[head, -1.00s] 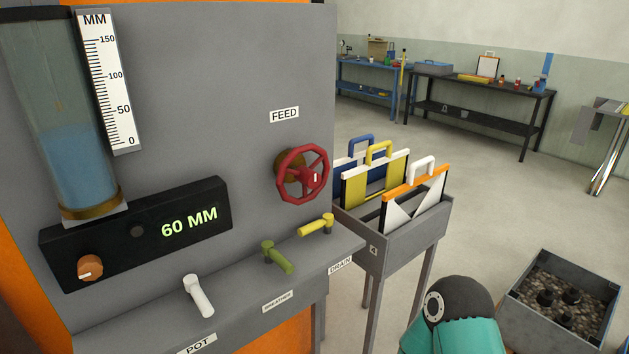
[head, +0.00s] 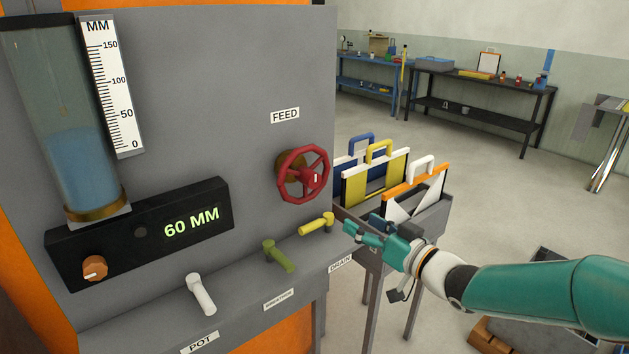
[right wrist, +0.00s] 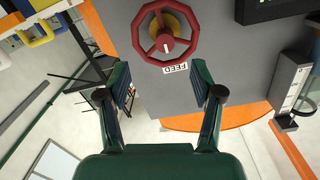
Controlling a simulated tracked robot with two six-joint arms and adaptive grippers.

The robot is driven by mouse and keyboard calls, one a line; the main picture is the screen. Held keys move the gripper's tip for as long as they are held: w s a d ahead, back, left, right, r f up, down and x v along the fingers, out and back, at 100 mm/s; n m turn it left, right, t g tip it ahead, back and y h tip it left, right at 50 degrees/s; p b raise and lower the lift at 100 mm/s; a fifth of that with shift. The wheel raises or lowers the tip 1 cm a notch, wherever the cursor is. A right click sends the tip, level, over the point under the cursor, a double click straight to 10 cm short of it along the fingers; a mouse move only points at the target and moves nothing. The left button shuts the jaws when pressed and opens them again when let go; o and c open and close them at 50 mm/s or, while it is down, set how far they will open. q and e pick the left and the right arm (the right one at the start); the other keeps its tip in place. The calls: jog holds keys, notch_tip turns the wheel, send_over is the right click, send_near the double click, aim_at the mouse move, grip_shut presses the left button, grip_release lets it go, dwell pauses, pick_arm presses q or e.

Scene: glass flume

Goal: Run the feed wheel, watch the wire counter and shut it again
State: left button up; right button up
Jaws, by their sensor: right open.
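The red feed wheel (head: 303,174) is on the grey panel under the FEED label (head: 284,115). It also shows in the right wrist view (right wrist: 166,32), beyond the fingertips. The wire counter (head: 191,222) is a black box reading 60 MM in green. To its left the gauge tube (head: 83,165) holds blue water, beside a white MM scale (head: 112,85). My right gripper (head: 362,232) is right of and below the wheel, near the yellow lever, apart from the wheel. In the right wrist view its fingers (right wrist: 163,88) are open and empty. My left gripper is not in view.
White (head: 200,294), green (head: 279,256) and yellow (head: 317,224) levers stand on the ledge below the panel. An orange knob (head: 95,268) is on the counter box. A grey rack (head: 427,218) of framed gates stands right of the panel, behind my right arm. Benches line the back wall.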

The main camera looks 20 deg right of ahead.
aim_at(315, 182)
jog(key=shift+n+t+y, duration=0.3)
jog(key=shift+n, duration=0.1)
jog(key=r+p+x, duration=0.1)
jog(key=x, duration=0.4)
jog(key=p+x, duration=0.2)
jog(key=x, duration=0.4)
jog(key=r+p+x, duration=0.1)
jog(key=x, duration=0.4)
jog(key=shift+w+d+r+p, duration=0.1)
jog(key=shift+w+r+p, duration=0.15)
jog(key=shift+r+p, duration=0.05)
grip_shut()
